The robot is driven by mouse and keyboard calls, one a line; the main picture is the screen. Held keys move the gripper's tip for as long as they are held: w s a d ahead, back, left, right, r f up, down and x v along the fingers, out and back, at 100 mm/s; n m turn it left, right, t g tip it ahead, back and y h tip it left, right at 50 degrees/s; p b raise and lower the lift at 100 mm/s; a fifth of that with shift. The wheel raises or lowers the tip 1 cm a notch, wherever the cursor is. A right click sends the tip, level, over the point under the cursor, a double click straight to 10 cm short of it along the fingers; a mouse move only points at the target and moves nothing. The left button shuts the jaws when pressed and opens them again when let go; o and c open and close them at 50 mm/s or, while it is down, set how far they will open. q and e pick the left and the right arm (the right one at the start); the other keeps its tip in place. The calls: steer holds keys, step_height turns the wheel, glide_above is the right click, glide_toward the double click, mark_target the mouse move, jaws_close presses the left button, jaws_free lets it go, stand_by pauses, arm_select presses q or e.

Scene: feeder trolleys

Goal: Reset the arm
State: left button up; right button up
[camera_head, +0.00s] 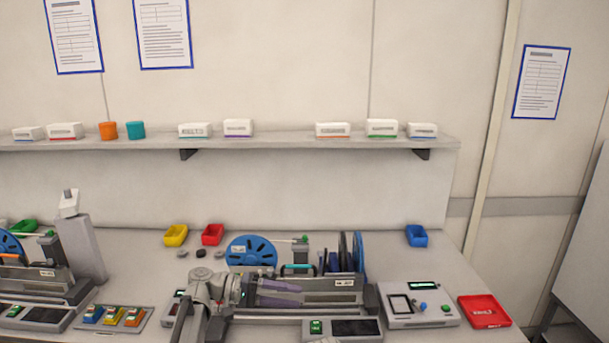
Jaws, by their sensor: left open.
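My left gripper (282,293) is in the lower middle of the head view, at the end of my grey arm. Its fingers point right and lie in front of a feeder trolley (345,284) with a labelled grey body. From this angle I cannot tell whether the fingers touch the feeder. The gripper is open, and I see nothing held between its fingers. My right gripper is not in view.
A blue reel (251,251) stands behind my gripper. A grey device with a screen (420,305) and a red tray (484,311) are at right. Yellow (176,235), red (213,234) and blue (417,236) bins stand at the back. A shelf (300,142) with boxes runs above.

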arm_select(q)
steer(key=s+d+f+m+g+y, duration=0.1)
steer(key=s+d+f+y, duration=0.25)
steer(key=s+f, duration=0.3)
steer(key=s+d+f+m+g+y, duration=0.1)
steer(key=s+d+f+y, duration=0.1)
steer(key=s+f+y, duration=0.4)
steer(key=s+a+f+m+t+y, duration=0.1)
steer(key=s+a+f+t+y, duration=0.1)
steer(key=s+a+f+y, duration=0.4)
steer(key=shift+s+a+m+y, duration=0.4)
steer(key=shift+s+a+y, duration=0.4)
steer(key=shift+y, duration=0.25)
